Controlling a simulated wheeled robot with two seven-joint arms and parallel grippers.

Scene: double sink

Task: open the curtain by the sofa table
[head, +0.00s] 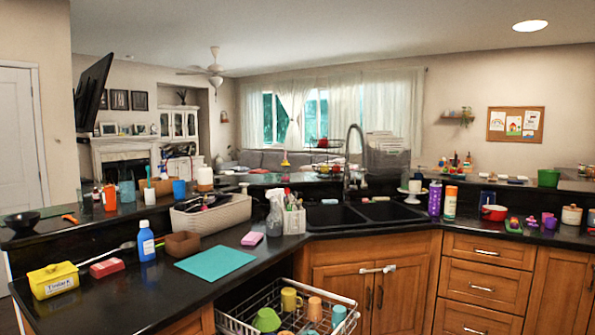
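Pale, sheer curtains hang across the window (313,117) on the far wall, behind the sink counter. The left curtain panel (292,96) covers part of the glass, with blue-green panes showing around it. The wider right curtain panel (390,108) hangs closed over the right part of the window. A grey sofa (262,159) stands below the window. The counter and its clutter hide the lower parts, and I cannot make out a sofa table clearly. Neither of my grippers is in the head view.
A black counter with a double sink (362,213) and faucet (350,150) lies between me and the window. An open dishwasher rack (290,310) with cups juts out in front. Bottles, a wicker basket (210,213) and a teal mat (215,262) crowd the left counter.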

